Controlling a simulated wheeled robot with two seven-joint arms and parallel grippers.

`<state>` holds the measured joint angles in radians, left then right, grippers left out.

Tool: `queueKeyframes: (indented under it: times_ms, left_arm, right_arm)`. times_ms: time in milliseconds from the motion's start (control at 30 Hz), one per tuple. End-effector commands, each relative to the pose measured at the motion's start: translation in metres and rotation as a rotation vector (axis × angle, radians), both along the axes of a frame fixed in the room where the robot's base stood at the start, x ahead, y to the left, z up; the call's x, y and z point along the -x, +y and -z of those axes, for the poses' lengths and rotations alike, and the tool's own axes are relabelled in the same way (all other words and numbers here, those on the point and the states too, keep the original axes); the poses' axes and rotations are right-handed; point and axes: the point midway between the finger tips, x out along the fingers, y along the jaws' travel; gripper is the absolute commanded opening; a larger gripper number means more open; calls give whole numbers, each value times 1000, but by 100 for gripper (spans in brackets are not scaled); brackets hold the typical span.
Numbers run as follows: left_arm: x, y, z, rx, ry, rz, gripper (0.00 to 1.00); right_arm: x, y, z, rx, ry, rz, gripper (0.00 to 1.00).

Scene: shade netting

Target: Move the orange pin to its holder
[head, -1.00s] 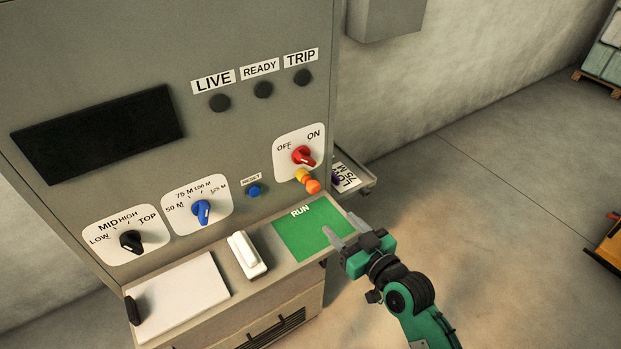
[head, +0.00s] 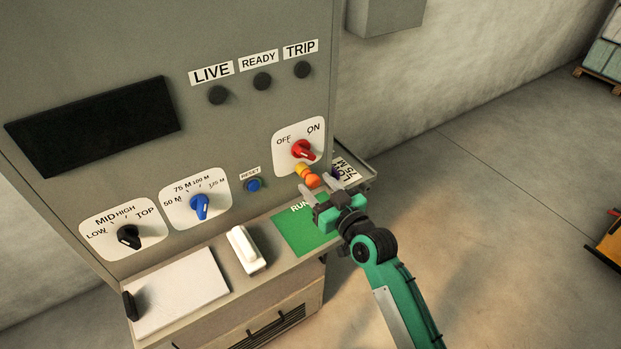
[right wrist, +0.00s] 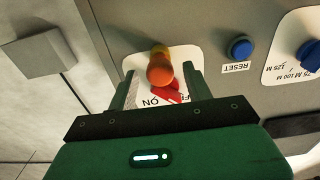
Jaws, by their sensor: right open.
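The orange pin (head: 312,180) sticks out of the panel just below the red OFF/ON knob (head: 303,150). In the right wrist view the pin (right wrist: 159,70) shows between the fingers, with the red knob (right wrist: 168,92) behind it. My right gripper (head: 319,188) is open, just in front of and below the pin, with its fingers on either side and apart from it. It also shows in the right wrist view (right wrist: 160,88). My left gripper is not in view. No holder for the pin can be made out for sure.
A green RUN mat (head: 293,236), a white block (head: 247,249) and a white sheet (head: 180,290) lie on the shelf. A blue RESET button (head: 254,185) and blue knob (head: 201,206) are left of the pin. A side tray (head: 366,184) holds labelled cards.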

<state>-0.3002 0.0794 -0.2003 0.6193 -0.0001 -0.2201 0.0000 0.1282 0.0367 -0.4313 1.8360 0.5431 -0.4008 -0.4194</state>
Motion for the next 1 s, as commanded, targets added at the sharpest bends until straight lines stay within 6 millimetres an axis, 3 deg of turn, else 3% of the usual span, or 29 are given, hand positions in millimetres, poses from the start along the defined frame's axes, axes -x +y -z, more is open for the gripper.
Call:
queueKeyframes:
  times_ms: [733, 767, 1000]
  left_arm:
    - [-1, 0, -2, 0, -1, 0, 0]
    - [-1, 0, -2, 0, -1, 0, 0]
    - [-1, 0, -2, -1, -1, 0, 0]
  right_arm:
    - [-2, 2, 0, 0, 1, 0, 51]
    - [-2, 2, 0, 0, 1, 0, 49]
    - [-2, 2, 0, 0, 1, 0, 2]
